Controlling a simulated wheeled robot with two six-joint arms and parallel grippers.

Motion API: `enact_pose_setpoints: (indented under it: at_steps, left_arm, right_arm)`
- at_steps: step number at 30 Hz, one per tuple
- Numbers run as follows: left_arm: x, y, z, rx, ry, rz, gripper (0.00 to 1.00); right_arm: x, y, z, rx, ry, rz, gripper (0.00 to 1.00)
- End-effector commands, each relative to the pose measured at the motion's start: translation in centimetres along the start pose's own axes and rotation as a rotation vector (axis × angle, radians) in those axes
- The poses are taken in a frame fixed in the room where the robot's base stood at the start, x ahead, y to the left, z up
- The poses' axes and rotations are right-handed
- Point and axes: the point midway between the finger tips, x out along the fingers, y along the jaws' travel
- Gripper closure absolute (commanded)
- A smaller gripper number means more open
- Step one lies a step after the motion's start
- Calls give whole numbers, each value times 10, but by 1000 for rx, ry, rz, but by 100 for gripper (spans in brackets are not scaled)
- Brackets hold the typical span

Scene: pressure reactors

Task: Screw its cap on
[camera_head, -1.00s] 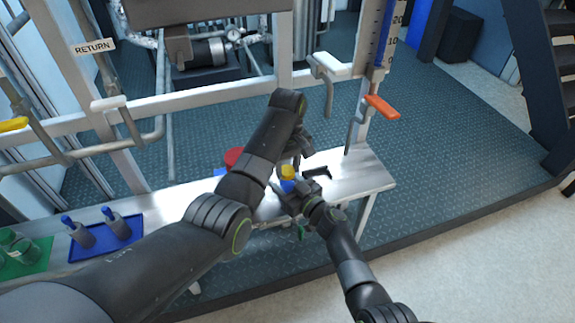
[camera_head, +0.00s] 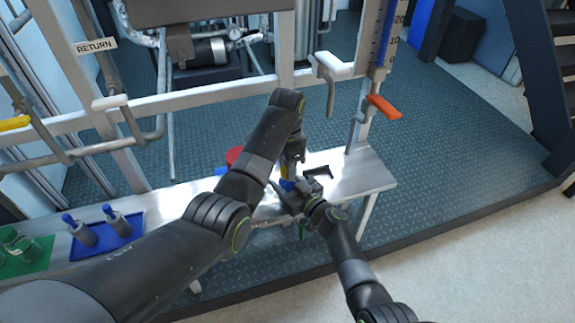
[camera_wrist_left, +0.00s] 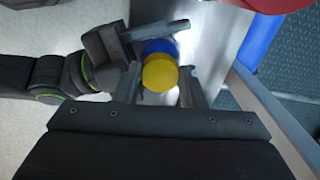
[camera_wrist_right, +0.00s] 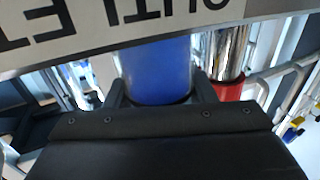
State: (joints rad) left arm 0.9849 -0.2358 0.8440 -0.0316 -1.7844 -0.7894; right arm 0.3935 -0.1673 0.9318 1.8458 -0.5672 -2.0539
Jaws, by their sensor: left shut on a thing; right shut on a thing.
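A blue cylindrical container (camera_wrist_right: 155,68) is between the fingers of my right gripper (camera_wrist_right: 158,92), which is shut on it. It also shows in the head view (camera_head: 287,186), above the bench. A round yellow cap (camera_wrist_left: 160,74) is directly over the container's blue top (camera_wrist_left: 158,47) in the left wrist view. My left gripper (camera_wrist_left: 160,92) is shut on the cap from above, one finger on each side. In the head view the cap (camera_head: 284,170) is mostly hidden by my left gripper. I cannot tell how tightly the cap sits on the container.
The metal bench (camera_head: 350,176) has a red round object (camera_head: 235,155) and a small black bracket (camera_head: 318,171) close to my grippers. A blue tray (camera_head: 104,236) with blue-topped items and a green tray (camera_head: 30,262) lie left. A pipe frame stands behind.

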Motion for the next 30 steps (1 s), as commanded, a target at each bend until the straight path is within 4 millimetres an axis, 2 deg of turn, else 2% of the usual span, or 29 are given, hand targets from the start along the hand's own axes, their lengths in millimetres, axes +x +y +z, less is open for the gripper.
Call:
enact_pose_setpoints:
  at_steps: [30]
  left_arm:
    - [0, -3, -3, 1679, -1, -1, 85]
  right_arm:
    - [0, 0, 1, 0, -1, 0, 100]
